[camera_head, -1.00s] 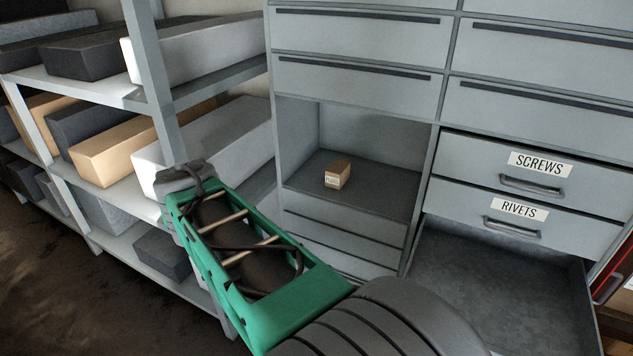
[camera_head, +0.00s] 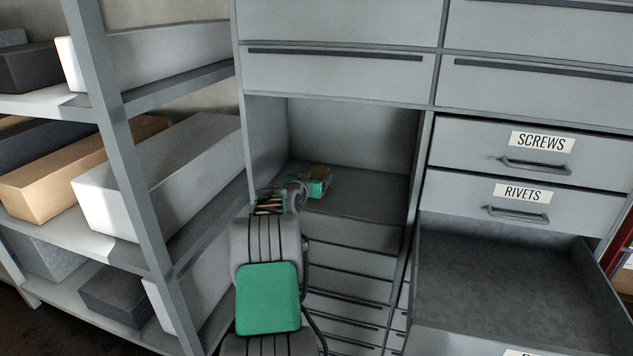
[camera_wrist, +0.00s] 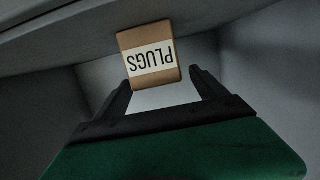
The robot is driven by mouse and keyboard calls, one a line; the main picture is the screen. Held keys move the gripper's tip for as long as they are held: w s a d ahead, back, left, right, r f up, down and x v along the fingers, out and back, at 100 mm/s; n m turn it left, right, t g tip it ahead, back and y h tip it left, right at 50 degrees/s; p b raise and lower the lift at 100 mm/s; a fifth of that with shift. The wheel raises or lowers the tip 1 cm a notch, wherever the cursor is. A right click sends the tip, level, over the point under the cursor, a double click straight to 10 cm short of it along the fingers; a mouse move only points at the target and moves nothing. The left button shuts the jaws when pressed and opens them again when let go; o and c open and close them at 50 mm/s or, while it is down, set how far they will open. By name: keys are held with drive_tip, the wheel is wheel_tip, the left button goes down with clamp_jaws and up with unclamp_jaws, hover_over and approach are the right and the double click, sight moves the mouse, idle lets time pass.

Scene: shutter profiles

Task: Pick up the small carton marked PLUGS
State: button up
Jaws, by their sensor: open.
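The small tan carton marked PLUGS (camera_wrist: 148,73) shows in the wrist view, its white label upside down in that picture. It stands on the floor of the open cabinet bay (camera_head: 365,190). My gripper (camera_wrist: 160,80) is open, its dark fingertips on either side of the carton's near end in the picture. The carton looks closer to the left finger; I cannot tell whether they touch. In the head view my gripper (camera_head: 318,185) is inside the bay and hides most of the carton.
Bay walls stand close on both sides. The SCREWS drawer (camera_head: 540,143) and the RIVETS drawer (camera_head: 520,195) are at the right, above an open, empty-looking drawer (camera_head: 500,275). A shelf rack (camera_head: 125,150) with long boxes stands at the left.

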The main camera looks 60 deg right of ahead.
sight(316, 174)
drive_tip(key=x, duration=0.3)
drive_tip(key=shift+d, duration=0.15)
drive_tip(key=shift+s, duration=0.1)
drive_tip(key=shift+c, duration=0.5)
drive_tip(key=c, duration=1.6)
